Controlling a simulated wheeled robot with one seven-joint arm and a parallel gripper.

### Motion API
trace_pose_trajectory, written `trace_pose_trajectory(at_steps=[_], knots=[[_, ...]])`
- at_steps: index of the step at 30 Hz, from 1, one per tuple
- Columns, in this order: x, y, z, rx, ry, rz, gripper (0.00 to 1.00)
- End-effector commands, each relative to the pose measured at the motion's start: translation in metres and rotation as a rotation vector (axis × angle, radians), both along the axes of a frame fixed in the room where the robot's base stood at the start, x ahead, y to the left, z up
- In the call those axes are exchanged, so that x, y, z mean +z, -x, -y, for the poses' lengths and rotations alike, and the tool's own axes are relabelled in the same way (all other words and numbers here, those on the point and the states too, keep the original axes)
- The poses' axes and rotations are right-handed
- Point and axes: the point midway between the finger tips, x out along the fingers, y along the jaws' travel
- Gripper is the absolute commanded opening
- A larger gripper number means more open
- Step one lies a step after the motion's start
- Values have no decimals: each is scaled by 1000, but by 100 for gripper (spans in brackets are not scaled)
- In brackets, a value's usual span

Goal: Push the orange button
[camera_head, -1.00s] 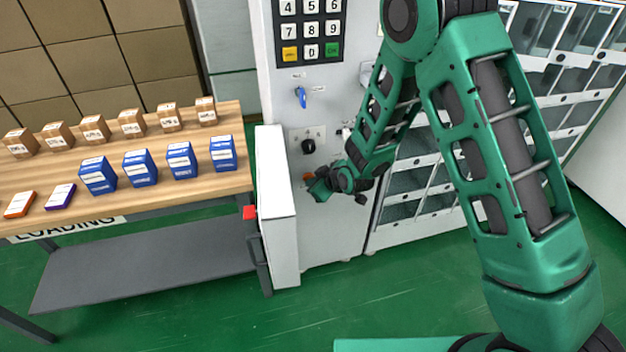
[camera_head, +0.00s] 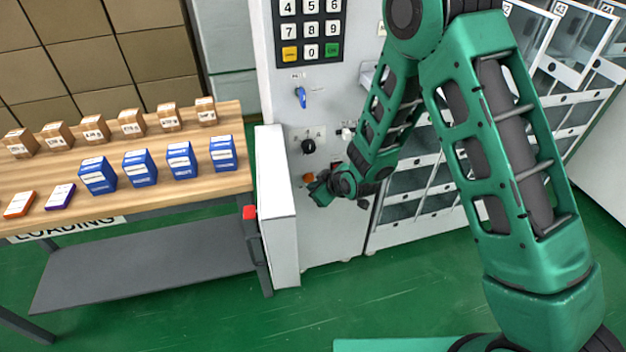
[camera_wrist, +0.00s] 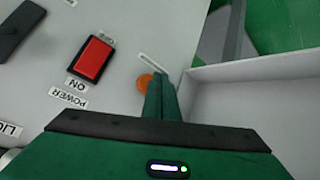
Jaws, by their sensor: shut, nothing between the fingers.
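The orange button (camera_head: 308,177) is a small round button low on the front of the white machine. In the wrist view the orange button (camera_wrist: 144,81) shows just left of my fingertips, its right edge partly hidden by them. My gripper (camera_head: 318,191) is shut and empty, its tip beside and slightly below the button in the head view. In the wrist view my gripper (camera_wrist: 161,78) points at the panel. I cannot tell whether it touches the button.
A red power switch (camera_wrist: 91,59) sits left of the button. Above are a black knob (camera_head: 308,146), a blue key (camera_head: 300,97) and a keypad (camera_head: 308,30). A white side wall (camera_head: 278,215) juts out left. Compartment doors (camera_head: 590,35) stand out at upper right.

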Motion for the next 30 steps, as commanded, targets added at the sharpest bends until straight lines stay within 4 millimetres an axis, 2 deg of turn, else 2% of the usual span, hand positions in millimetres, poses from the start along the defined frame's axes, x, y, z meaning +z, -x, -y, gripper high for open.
trace_pose_trajectory(at_steps=[18, 30], knots=[[0, 44, 12, 1, 0, 0, 0], [0, 48, 13, 1, 0, 0, 0]])
